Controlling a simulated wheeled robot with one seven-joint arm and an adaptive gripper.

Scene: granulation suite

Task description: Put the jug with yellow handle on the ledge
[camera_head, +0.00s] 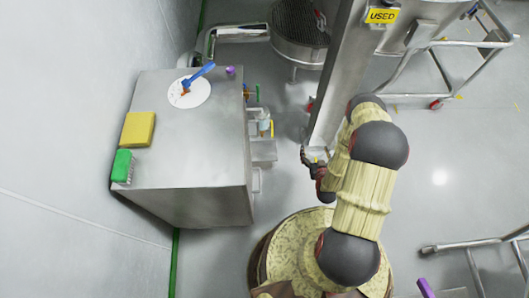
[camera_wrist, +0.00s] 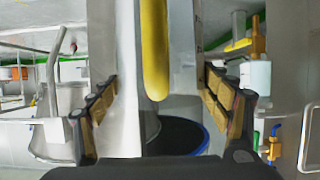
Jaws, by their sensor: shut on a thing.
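The jug (camera_wrist: 155,50) fills the middle of the wrist view, with its yellow handle upright between the fingers. My gripper (camera_wrist: 160,105) is shut on the jug, a finger on each side. In the head view my gripper (camera_head: 313,160) is right of the steel cabinet, apart from it; only a small pale part of the jug (camera_head: 319,152) shows there, the rest hidden. A small grey ledge (camera_head: 263,151) juts from the cabinet's right side, left of my gripper. A small pale container (camera_head: 264,125) stands near its back end.
The steel cabinet (camera_head: 200,165) carries a yellow block (camera_head: 138,129), a green brush (camera_head: 123,166) and a white disc (camera_head: 189,92) with a blue-handled tool. A tall steel vessel with a USED sign (camera_head: 382,15) stands behind my gripper.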

